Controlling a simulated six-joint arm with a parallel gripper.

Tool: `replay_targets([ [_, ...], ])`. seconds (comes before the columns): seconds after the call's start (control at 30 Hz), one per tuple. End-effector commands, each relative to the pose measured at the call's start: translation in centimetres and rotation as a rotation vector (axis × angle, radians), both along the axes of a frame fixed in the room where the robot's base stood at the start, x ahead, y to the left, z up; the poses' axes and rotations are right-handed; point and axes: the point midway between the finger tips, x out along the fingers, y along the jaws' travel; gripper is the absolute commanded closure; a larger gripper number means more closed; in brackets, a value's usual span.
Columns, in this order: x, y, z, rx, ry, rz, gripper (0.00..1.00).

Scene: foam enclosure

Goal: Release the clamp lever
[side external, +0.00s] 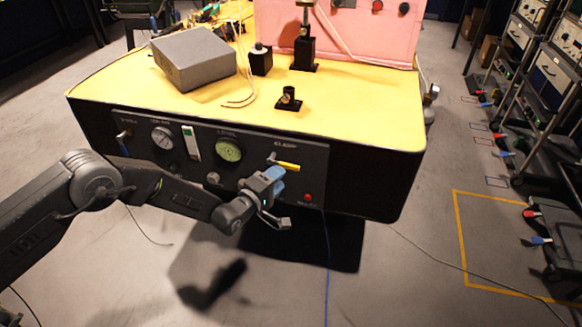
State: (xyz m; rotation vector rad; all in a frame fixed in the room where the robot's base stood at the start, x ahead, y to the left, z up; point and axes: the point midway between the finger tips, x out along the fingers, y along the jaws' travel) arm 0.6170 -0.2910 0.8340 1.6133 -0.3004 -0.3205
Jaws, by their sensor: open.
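The clamp lever (286,165) is a yellow handle on the front panel, under the lettering that seems to read CLAMP. It points to the right and lies near level. My gripper (279,196) is open, just below the lever and in front of the panel. A blue part at my gripper's upper side lies close under the yellow handle. I cannot tell whether they touch. One finger shows low at the right; the space between the fingers is partly hidden by the gripper's body.
The dark panel (318,165) also carries gauges (229,149), a knob (213,179) and a red button (308,197). Above is a yellow foam top (350,110) with a grey box (193,58) and black fixtures. A pink board (380,35) stands behind. The floor in front is mostly clear.

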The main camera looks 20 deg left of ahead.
Motion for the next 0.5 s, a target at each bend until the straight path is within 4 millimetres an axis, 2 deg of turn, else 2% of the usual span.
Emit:
replay_targets([
  [0.2,2.6,-1.1,-0.1,-0.001,-0.002,0.000,0.55],
  [0.5,5.1,-2.1,-0.2,0.000,0.000,0.000,0.55],
])
